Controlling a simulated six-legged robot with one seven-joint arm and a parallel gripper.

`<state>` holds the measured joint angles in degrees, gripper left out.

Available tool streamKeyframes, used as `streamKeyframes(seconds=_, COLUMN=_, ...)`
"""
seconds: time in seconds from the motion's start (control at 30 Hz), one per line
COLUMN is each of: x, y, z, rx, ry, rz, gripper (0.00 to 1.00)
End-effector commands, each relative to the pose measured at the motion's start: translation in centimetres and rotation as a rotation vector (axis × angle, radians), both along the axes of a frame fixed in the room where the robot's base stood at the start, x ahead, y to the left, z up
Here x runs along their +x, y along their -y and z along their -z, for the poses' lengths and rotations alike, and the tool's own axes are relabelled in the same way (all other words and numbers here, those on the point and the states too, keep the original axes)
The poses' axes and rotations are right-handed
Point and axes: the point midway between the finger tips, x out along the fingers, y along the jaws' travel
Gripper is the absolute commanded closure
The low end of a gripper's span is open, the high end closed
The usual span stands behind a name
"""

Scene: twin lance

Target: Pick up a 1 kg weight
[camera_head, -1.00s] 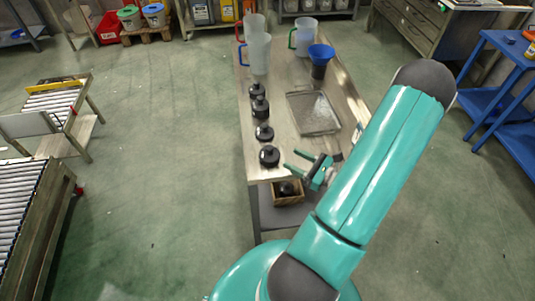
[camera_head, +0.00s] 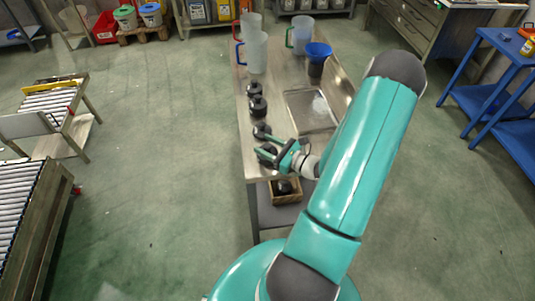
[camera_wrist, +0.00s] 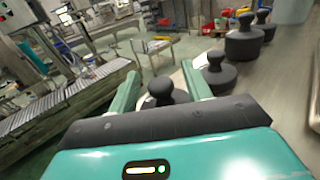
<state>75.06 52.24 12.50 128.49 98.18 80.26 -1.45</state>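Several black knobbed weights stand in a row along the left edge of the metal table (camera_head: 283,135). The nearest weight (camera_head: 266,155) is partly hidden by my gripper (camera_head: 265,145). In the wrist view its knob (camera_wrist: 160,88) stands between my two open fingers (camera_wrist: 160,82), with gaps either side. The second weight (camera_head: 261,131) stands just beyond the fingers and also shows in the wrist view (camera_wrist: 214,76). Two more weights, a larger one (camera_head: 258,107) and another (camera_head: 254,89), stand farther back. No mass labels are readable.
A metal tray (camera_head: 308,110) lies right of the weights. Clear jugs (camera_head: 256,53) and a blue funnel (camera_head: 318,52) stand at the far end. A wooden box (camera_head: 287,197) with a dark object sits on the shelf below.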

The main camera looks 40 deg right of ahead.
Motion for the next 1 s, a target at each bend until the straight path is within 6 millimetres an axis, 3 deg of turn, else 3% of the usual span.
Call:
streamKeyframes(seconds=0.03, x=0.0, y=0.0, z=0.0, rx=0.000, ry=0.000, rz=0.000, gripper=0.59)
streamKeyframes(seconds=0.23, x=0.0, y=0.0, z=0.0, rx=0.000, ry=0.000, rz=0.000, gripper=0.98)
streamKeyframes(seconds=0.27, x=0.0, y=0.0, z=0.0, rx=0.000, ry=0.000, rz=0.000, gripper=1.00)
streamKeyframes(seconds=0.73, x=0.0, y=0.1, z=-0.4, rx=-0.002, ry=0.004, rz=-0.002, gripper=1.00)
streamKeyframes(seconds=1.0, x=0.3, y=0.5, z=-3.2, rx=-0.006, ry=0.005, rz=-0.010, gripper=1.00)
